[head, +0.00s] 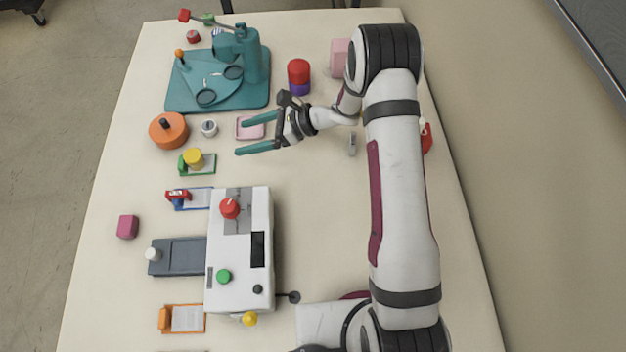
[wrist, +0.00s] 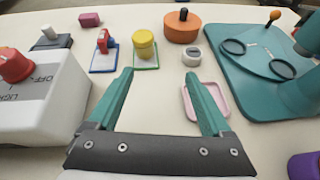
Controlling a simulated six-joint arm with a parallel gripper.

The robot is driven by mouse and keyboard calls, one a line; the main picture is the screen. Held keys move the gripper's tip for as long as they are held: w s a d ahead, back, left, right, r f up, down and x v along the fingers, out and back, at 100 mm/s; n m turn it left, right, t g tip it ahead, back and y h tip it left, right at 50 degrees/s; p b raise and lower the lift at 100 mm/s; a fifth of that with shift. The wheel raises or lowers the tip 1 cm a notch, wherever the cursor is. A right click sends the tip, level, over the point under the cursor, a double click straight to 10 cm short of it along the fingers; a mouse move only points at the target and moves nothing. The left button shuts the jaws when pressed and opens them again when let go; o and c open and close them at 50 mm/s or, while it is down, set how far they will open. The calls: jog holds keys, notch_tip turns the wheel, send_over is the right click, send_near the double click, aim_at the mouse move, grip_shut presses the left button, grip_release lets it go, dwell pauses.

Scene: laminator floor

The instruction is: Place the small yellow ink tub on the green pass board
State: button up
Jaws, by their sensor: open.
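The small yellow ink tub (head: 193,157) stands upright on the green pass board (head: 208,165), left of my gripper in the head view. In the wrist view the yellow tub (wrist: 144,44) stands on the green-edged board (wrist: 147,67), ahead of the fingers. My gripper (head: 240,138) is open, with two teal fingers spread and nothing between them. It is apart from the tub, with a visible gap. The wrist view also shows the open fingers (wrist: 158,73). The tub hides part of the board.
A pink tray (head: 250,128) lies close to the fingers. A white tub (head: 209,128), an orange round pot (head: 169,130) and a teal press (head: 255,90) are nearby. A blue-edged board (head: 202,197) and white laminator (head: 240,255) stand nearer my base.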

jog(key=w+d+r+m+t+h, duration=0.7)
jog(key=w+d+r+m, duration=0.3)
jog(key=m, duration=0.6)
jog(key=s+d+r+m+t+h, duration=0.1)
jog(key=s+d+r+m+h, duration=0.3)
jog(key=d+m, duration=0.6)
jog(key=s+d+r+m+g+h, duration=0.1)
jog(key=s+d+m+g+h, duration=0.1)
jog(key=s+m, duration=0.7)
jog(key=s+d+r+m+g+h, duration=0.2)
jog(key=s+d+m+g, duration=0.1)
jog(key=s+m, duration=0.6)
jog(key=s+a+m+g+y, duration=0.2)
jog(key=s+a+m, duration=0.1)
jog(key=s+m, duration=0.3)
jog(key=s+a+m+g+y, duration=0.1)
jog(key=s+a+m+g, duration=0.1)
jog(key=s+a+m, duration=0.2)
jog(key=s+m, duration=0.3)
jog(key=s, duration=0.4)
jog(key=shift+s+a+f+m+g+y, duration=0.25)
jog(key=shift+a+f+m+g+y, duration=0.05)
jog(key=shift+y, duration=0.1)
